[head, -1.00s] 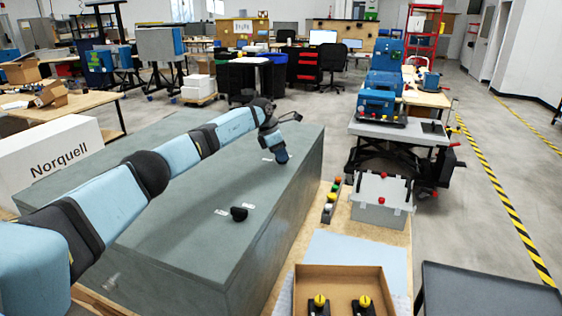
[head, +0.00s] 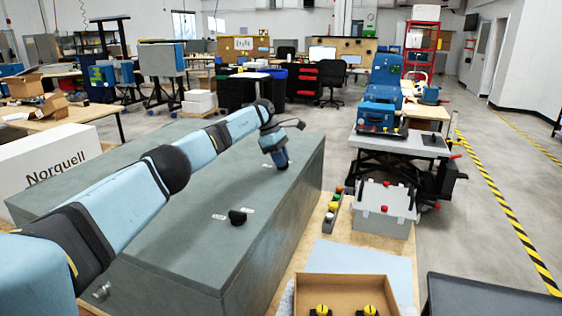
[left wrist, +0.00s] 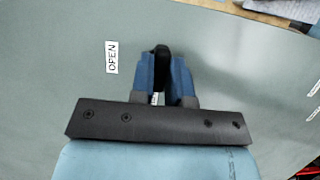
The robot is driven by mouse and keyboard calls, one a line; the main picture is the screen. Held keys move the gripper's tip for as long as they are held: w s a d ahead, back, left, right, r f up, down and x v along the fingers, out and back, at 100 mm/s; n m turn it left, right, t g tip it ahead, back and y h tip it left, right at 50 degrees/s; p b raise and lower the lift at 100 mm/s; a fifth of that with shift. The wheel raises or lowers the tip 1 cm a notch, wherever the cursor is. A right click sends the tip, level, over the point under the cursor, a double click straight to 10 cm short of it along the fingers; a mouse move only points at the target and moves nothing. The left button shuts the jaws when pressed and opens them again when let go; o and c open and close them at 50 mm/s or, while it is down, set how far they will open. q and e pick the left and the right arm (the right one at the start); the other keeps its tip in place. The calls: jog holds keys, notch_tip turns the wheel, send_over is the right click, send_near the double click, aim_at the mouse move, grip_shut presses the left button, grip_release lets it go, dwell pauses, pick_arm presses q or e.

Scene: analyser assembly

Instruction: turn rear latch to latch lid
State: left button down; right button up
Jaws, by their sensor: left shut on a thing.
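The large grey-green lid (head: 150,240) lies flat in the head view. My left gripper (head: 281,164) points down at its far end. In the left wrist view my left gripper (left wrist: 164,72) has its two blue fingers closed on the black rear latch (left wrist: 161,58), with a finger on each side of it. A white OPEN label (left wrist: 112,57) lies left of the fingers, and a second pale label is mostly hidden between them. My right gripper is not in view.
Right of the lid, a wooden surface carries a strip of coloured buttons (head: 332,208), a grey box with red knobs (head: 383,208) and a cardboard tray (head: 350,267). A dark cart (head: 490,295) stands at front right. The lid around both latches is clear.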

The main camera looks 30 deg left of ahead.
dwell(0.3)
pick_arm(q)
jog(key=c, duration=1.1)
grip_release()
jog(key=v, duration=1.4)
